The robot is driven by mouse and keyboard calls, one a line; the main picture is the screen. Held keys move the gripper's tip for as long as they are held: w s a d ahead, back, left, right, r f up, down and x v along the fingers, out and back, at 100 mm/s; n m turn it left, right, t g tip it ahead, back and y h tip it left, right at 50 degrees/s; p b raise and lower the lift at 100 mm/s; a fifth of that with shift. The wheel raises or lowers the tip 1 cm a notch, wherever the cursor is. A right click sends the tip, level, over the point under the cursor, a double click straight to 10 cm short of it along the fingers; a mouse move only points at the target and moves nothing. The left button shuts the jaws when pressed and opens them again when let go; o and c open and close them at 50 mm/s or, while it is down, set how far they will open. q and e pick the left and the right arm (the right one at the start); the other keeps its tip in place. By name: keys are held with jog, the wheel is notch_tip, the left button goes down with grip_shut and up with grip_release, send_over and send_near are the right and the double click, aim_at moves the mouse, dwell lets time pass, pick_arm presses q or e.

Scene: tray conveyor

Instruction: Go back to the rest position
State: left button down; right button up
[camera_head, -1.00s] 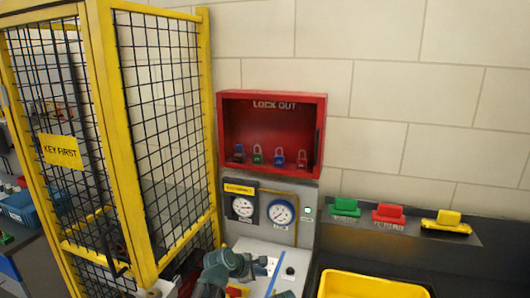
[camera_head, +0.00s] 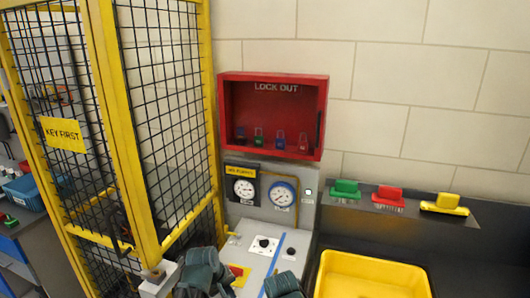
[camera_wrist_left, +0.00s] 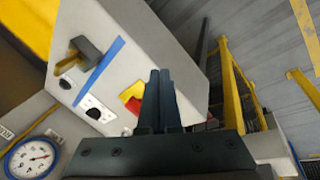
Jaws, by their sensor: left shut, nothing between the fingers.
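My left gripper (camera_wrist_left: 160,82) is shut and empty, its two dark fingers together in the left wrist view. In the head view only the dark teal left wrist (camera_head: 200,272) shows at the bottom, beside the yellow cage; its fingertips cannot be made out there. The gripper is clear of the grey console (camera_head: 246,257), left of its red button (camera_head: 237,271). A second dark teal shape sits at the bottom edge over the console's front; I cannot tell what it is. My right gripper's fingers do not show.
The yellow mesh cage (camera_head: 128,130) stands close on the left. A red lockout box (camera_head: 273,77) with several padlocks hangs above two gauges. A yellow tray (camera_head: 370,262) lies at right, below a ledge with brushes. A brass key (camera_wrist_left: 70,64) shows on the console.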

pick_arm(q)
jog(key=s+a+f+m+g+y, duration=0.1)
jog(key=s+a+m+g+y, duration=0.1)
jog(key=s+a+m, duration=0.6)
jog(key=s+d+m, duration=0.1)
jog(key=s+d, duration=0.2)
jog(key=d, duration=0.3)
jog(key=s+d+f+m+g+y, duration=0.1)
jog(key=s+d, duration=0.2)
jog(key=d, duration=0.3)
jog(key=shift+d+m+y+b, duration=0.25)
jog(key=shift+m+y+b, duration=0.05)
jog(key=shift+b, duration=0.15)
jog(key=shift+s, duration=0.1)
dwell(0.7)
